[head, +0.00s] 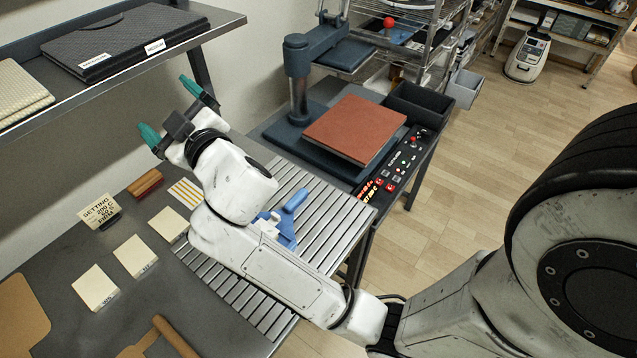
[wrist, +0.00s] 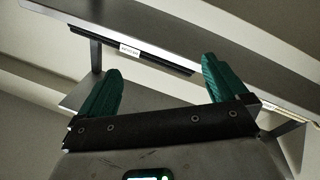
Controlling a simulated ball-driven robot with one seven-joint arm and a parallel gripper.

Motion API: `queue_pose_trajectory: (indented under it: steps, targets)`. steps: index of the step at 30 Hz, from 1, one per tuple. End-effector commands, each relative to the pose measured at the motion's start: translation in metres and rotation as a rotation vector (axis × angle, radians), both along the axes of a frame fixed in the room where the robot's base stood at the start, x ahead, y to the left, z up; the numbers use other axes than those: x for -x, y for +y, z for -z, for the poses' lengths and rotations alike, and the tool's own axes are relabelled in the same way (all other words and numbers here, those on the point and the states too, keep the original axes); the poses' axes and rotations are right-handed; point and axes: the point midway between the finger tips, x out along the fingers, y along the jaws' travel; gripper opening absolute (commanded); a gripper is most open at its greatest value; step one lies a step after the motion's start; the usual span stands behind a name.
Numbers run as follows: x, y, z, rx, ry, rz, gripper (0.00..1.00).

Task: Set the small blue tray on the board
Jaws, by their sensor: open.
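My gripper (head: 163,101) is open and empty, raised above the back of the grey bench at left, below the shelf. In the wrist view its green fingers (wrist: 161,63) stand wide apart with nothing between them. A blue object (head: 287,220) with a raised handle-like part lies on the slatted metal rack. My arm partly hides it, and I cannot tell whether it is a tray. A small blue flat thing (head: 401,33) also shows on the wire shelf at the back. A red-brown square board (head: 355,128) lies on the press base, apart from my gripper.
The slatted rack (head: 325,228) joins the bench and the press. Cream blocks (head: 95,287), a sign (head: 100,210) and a brown block (head: 145,183) stand on the bench. The shelf (head: 130,78) above carries a black case (head: 124,40). The wooden floor at right is open.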

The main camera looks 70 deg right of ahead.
Motion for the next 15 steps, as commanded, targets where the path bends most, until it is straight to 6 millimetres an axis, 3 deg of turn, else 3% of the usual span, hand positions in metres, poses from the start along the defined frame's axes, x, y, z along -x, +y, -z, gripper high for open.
queue_pose_trajectory:
  steps: [1,3,5,6,9,12,15]
  targets:
    - [0.013,0.003,0.043,-0.115,0.105,0.014,1.0]
    - [0.036,0.007,0.103,-0.264,0.267,0.037,1.0]
    - [0.061,0.015,0.151,-0.377,0.414,0.051,1.0]
    - [0.081,0.022,0.182,-0.444,0.515,0.059,1.0]
    - [0.141,0.043,0.246,-0.584,0.775,0.066,1.0]
    - [0.204,0.062,0.291,-0.682,1.02,0.066,1.0]
    - [0.255,0.074,0.313,-0.735,1.21,0.064,1.0]
